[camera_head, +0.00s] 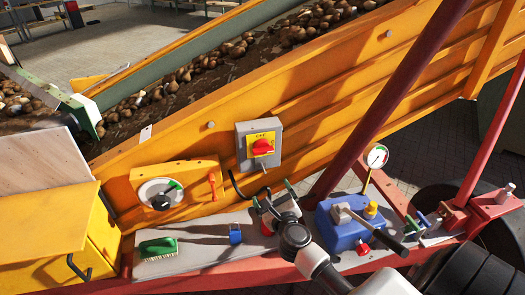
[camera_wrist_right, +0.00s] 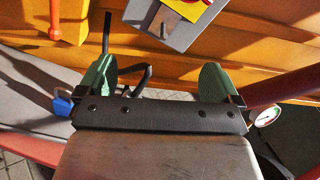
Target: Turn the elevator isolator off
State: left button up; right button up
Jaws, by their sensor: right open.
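The elevator isolator is a grey box (camera_head: 243,147) with a yellow plate and a red rotary knob (camera_head: 262,147), mounted on the orange elevator side. In the right wrist view only the lower part of the box (camera_wrist_right: 165,32) shows at the top; the knob is cut off there. My right gripper (camera_head: 272,191) is below the isolator, apart from it. Its green fingertips (camera_wrist_right: 158,78) are spread and nothing is between them. My left gripper is not in view.
A blue pump unit (camera_head: 342,229) with a lever and a gauge (camera_head: 377,156) stands right of my arm. A green brush (camera_head: 158,246) and a blue padlock (camera_head: 235,234) lie on the grey ledge. A round dial (camera_head: 154,194) and yellow cabinet (camera_head: 50,240) are at left.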

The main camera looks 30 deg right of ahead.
aim_at(264, 153)
notch_tip(264, 153, up, 7)
jog(key=d+m, duration=0.1)
jog(key=m, duration=0.4)
jog(key=x, duration=1.1)
jog(key=shift+a, duration=0.15)
jog(key=c, duration=0.9)
